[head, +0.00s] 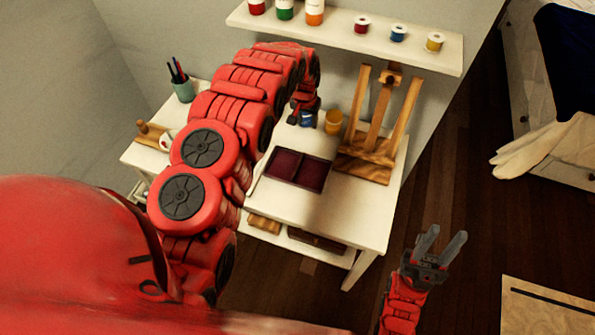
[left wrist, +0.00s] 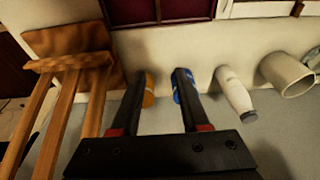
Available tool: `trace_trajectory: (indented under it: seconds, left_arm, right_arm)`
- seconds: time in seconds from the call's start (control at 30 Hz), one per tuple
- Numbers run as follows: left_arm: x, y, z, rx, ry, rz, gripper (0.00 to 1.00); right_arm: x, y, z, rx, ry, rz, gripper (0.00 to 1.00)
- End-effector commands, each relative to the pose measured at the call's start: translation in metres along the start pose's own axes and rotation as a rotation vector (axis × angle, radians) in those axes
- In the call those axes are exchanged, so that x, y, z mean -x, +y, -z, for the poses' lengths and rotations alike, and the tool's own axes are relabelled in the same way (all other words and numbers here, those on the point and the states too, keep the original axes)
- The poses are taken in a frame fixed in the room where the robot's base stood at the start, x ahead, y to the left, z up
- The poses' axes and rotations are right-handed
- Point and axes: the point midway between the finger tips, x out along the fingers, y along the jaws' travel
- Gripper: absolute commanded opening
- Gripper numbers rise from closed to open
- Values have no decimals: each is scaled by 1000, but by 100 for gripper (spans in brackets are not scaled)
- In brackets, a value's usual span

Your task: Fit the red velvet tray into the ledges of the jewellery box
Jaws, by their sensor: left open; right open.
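A dark red tray (head: 298,170) with two compartments lies on the white table beside the easel. Its edge also shows at the top of the left wrist view (left wrist: 160,10). Right of it in that view is a pale-framed box (left wrist: 265,8) with a red interior, probably the jewellery box. My left arm hides most of that area in the head view. My left gripper (head: 303,117) is open and empty above the back of the table, behind the tray. My right gripper (head: 441,245) is open and empty, right of the table and away from it.
A wooden easel (head: 375,130), a yellow jar (head: 334,122) and a blue jar (left wrist: 178,88) stand at the table's back. A white bottle (left wrist: 234,90) and a grey cup (left wrist: 287,74) stand nearby. A wall shelf (head: 345,38) hangs above. The table's front right is clear.

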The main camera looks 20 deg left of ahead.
Motion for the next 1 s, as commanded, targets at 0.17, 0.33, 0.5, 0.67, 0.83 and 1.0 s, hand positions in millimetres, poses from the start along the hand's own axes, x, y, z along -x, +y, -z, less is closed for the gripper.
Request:
trace_trajectory:
  seconds: [0.17, 0.33, 0.5, 0.67, 0.83, 1.0]
  left_arm:
    - [39, -2, -47, -2, -194, -3, 45]
    - [43, -2, -62, -1, -246, -4, 45]
    - [20, -2, -68, -1, -244, -4, 45]
    - [-11, -2, -75, 0, -242, -4, 45]
    - [-36, -2, -81, 0, -244, -5, 45]
    - [-61, -2, -87, 0, -244, -5, 45]
  right_arm:
    - [3, 0, 0, 0, 0, 0, 40]
    - [9, 0, -2, 0, 0, 0, 40]
    - [32, -2, -5, 0, 0, 0, 40]
    - [63, -3, -11, 0, 0, 0, 40]
    - [78, -4, -13, 0, -1, 0, 40]
    - [67, -3, -11, 0, 0, 0, 40]
